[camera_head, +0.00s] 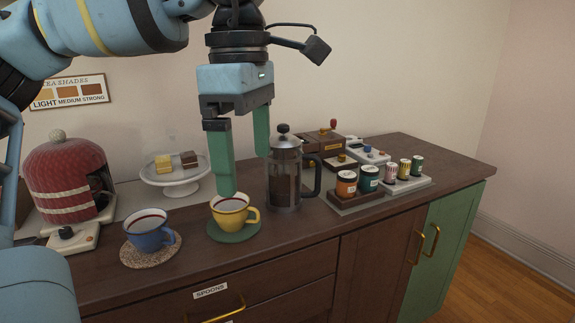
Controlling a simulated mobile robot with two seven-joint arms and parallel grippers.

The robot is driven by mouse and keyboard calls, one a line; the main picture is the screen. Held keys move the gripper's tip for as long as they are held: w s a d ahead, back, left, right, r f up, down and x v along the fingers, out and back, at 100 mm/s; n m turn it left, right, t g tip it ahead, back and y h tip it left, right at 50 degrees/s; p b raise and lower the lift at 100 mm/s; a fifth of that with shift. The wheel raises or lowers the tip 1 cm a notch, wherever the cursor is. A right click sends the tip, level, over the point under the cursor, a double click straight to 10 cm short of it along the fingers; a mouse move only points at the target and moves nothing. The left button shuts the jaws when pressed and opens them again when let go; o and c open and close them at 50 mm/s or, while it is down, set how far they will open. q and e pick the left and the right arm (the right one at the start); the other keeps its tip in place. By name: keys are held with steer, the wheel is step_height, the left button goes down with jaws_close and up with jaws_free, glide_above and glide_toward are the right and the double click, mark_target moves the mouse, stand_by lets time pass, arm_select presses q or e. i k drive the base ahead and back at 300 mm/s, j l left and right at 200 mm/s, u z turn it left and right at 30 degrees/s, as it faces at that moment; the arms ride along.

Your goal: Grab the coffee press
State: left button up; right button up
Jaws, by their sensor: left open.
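The left finger reaches down in front of the yellow cup's (232,213) rim in the picture. Nothing shows between the fingers. My right gripper is not in view.
The yellow cup stands on a green coaster, and a blue cup (149,234) stands on a round mat at left. A cake stand (175,183) is behind. Several jars and tins stand on a tray (352,205) right of the press. A red domed cozy (66,178) is at far left.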

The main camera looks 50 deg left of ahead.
mark_target(283, 168)
steer(key=i+j, duration=0.75)
steer(key=j, duration=0.25)
